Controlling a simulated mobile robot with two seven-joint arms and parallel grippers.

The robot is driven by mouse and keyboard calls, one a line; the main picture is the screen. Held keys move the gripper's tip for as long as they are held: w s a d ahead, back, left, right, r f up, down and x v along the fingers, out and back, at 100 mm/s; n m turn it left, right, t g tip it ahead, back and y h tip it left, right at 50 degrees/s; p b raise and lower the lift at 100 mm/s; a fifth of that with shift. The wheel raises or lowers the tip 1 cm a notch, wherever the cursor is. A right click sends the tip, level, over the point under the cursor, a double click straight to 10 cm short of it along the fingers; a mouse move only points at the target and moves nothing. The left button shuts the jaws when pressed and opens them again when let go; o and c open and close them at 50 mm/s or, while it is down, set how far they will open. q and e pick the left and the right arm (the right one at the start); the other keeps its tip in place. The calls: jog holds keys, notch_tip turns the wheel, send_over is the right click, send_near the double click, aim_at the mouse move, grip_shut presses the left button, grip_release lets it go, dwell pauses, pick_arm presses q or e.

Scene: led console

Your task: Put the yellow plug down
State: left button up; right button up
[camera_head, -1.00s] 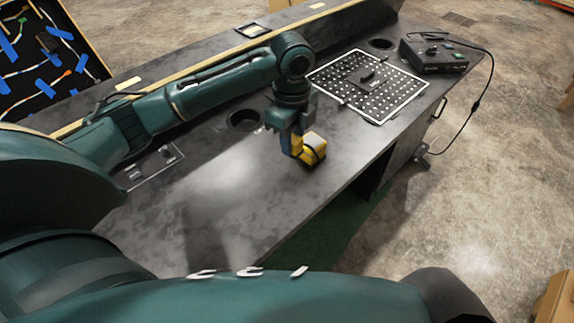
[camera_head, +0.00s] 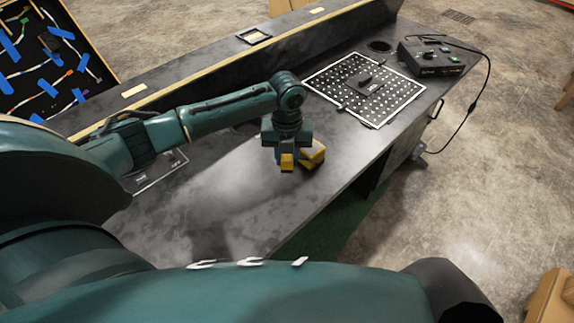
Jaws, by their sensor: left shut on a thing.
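The yellow plug (camera_head: 314,153) is a small yellow block with a dark part, above or on the dark tabletop (camera_head: 235,205) near its front edge. My left gripper (camera_head: 290,160) points down over the table and is shut on the plug, which sticks out on its right side. One yellow-tipped finger faces the camera. The far finger and part of the plug are hidden behind the gripper. I cannot tell whether the plug touches the tabletop. My right gripper is not in view.
A perforated board (camera_head: 390,98) with a dark block (camera_head: 366,84) lies to the right on the table. Behind it stands a black control box (camera_head: 432,60) with a cable. A raised ledge (camera_head: 210,65) runs along the back. The tabletop before the gripper is bare.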

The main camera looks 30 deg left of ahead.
aim_at(287, 165)
pick_arm(q)
jog(key=shift+f, duration=1.85)
jog(key=shift+f, duration=0.2)
jog(key=o, duration=1)
jog(key=shift+r, duration=0.3)
notch_tip(287, 165, up, 12)
jog(key=shift+f, duration=0.1)
